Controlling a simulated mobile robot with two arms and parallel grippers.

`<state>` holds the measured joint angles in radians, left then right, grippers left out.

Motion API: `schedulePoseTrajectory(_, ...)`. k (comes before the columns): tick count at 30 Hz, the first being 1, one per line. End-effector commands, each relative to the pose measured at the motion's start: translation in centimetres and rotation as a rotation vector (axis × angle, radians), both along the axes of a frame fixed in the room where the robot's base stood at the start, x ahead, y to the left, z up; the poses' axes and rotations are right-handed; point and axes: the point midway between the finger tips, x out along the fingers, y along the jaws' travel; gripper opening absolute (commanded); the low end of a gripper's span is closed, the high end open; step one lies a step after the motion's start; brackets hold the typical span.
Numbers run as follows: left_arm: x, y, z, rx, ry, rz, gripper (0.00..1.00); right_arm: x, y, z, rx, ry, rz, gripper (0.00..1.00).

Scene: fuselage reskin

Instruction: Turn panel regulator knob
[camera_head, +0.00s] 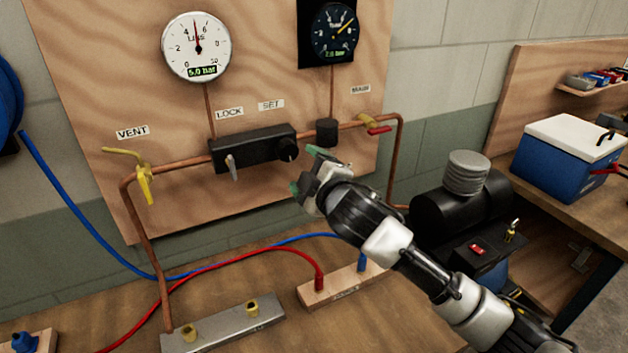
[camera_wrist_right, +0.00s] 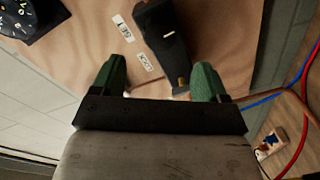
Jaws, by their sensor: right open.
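The panel regulator is a black block (camera_head: 253,150) on the plywood panel, under the LOCK (camera_head: 229,113) and SET (camera_head: 271,105) labels. Its round black knob (camera_head: 287,150) is at the block's right end. A light lever (camera_head: 231,167) hangs at its left. My right gripper (camera_head: 306,170) is open and empty, with green fingertips, just right of and below the knob, apart from it. In the right wrist view the block (camera_wrist_right: 165,40) lies beyond the gap between my fingers (camera_wrist_right: 160,82); the knob cannot be made out clearly there. My left gripper is not in view.
A white gauge (camera_head: 196,47) reads 5.0 bar; a dark gauge (camera_head: 335,32) hangs to its right. Copper pipes run beside the block, with a yellow vent valve (camera_head: 145,180) and a red-handled valve (camera_head: 375,127). Hoses and a metal manifold (camera_head: 222,325) occupy the bench below.

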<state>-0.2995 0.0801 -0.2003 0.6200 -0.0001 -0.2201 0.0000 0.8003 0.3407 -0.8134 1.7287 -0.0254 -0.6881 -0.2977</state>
Motion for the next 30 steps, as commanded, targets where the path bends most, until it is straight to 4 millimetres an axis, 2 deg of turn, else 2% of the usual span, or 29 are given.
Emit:
schedulePoseTrajectory(3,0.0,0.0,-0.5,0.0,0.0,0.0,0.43,-1.3,-0.6,-0.1,0.001,0.0,0.001,0.75)
schedulePoseTrajectory(7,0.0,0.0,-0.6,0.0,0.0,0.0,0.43,-2.1,-1.0,0.0,0.0,0.002,0.0,0.75)
schedulePoseTrajectory(20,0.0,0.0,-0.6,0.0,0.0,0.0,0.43,-2.5,-1.1,-0.1,0.004,0.007,-0.002,0.75)
schedulePoseTrajectory(23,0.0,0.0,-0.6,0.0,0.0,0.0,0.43,-3.1,-1.3,-1.4,0.028,0.05,-0.014,0.75)
schedulePoseTrajectory(25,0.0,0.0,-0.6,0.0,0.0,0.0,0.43,-4.1,-1.6,-3.1,0.065,0.109,-0.033,0.75)
schedulePoseTrajectory(30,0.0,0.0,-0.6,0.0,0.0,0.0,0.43,-7.9,-3.2,-8.8,0.189,0.324,-0.12,0.75)
